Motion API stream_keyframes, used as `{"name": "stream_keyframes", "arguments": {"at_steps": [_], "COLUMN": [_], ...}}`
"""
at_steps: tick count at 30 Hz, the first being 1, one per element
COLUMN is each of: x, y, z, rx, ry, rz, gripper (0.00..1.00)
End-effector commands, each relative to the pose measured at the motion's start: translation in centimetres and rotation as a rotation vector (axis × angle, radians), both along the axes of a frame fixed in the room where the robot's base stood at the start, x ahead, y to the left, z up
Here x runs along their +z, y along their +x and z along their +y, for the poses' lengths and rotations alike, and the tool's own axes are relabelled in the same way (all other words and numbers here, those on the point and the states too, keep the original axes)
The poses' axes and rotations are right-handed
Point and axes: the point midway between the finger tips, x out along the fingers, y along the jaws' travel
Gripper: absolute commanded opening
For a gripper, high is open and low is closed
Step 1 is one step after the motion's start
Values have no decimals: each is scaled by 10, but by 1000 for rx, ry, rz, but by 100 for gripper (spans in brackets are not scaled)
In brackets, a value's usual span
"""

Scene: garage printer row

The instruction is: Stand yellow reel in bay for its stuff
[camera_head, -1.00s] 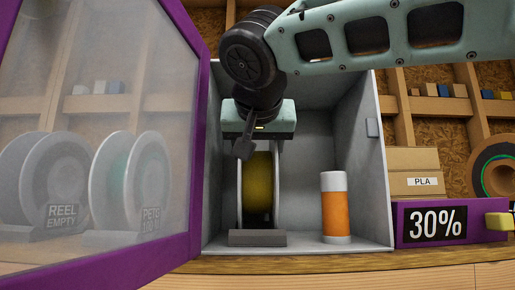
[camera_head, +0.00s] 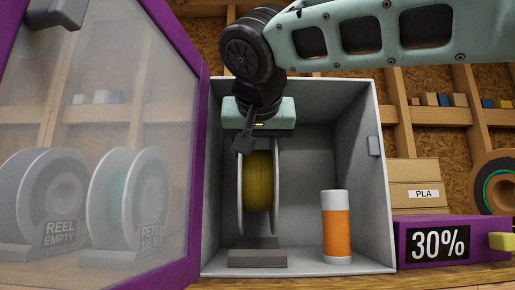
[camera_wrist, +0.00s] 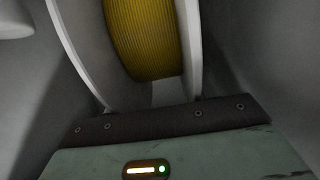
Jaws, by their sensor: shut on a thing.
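The yellow reel (camera_head: 258,182), with pale flanges, hangs upright inside an open grey cabinet (camera_head: 315,120). My gripper (camera_head: 257,140) is shut on its top edge from above. The reel is held above a grey cradle (camera_head: 257,258) on the cabinet floor, with a gap between them. In the wrist view the yellow winding (camera_wrist: 145,40) sits between its two flanges, beyond my gripper's body. Behind the clear door, one reel (camera_head: 55,190) has a "REEL EMPTY" label and another (camera_head: 130,195) a label that seems to start "PETG".
An orange cylinder with white ends (camera_head: 337,225) stands on the cabinet floor to the right of the cradle. The purple-framed door (camera_head: 198,150) is swung open at left. Right of the cabinet are a "30%" purple unit (camera_head: 450,242), a "PLA" box (camera_head: 415,183) and another reel (camera_head: 495,188).

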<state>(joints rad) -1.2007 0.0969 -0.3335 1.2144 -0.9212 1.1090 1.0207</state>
Motion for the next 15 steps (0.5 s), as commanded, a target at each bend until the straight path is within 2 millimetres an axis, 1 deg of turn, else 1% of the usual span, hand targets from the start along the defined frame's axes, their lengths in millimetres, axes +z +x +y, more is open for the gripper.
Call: {"name": "stream_keyframes", "arguments": {"at_steps": [5, 15], "x": [0, -2], "y": [-2, -32], "z": [0, 1], "rx": [1, 2], "ry": [2, 3], "rz": [-3, -3], "gripper": [14, 14]}}
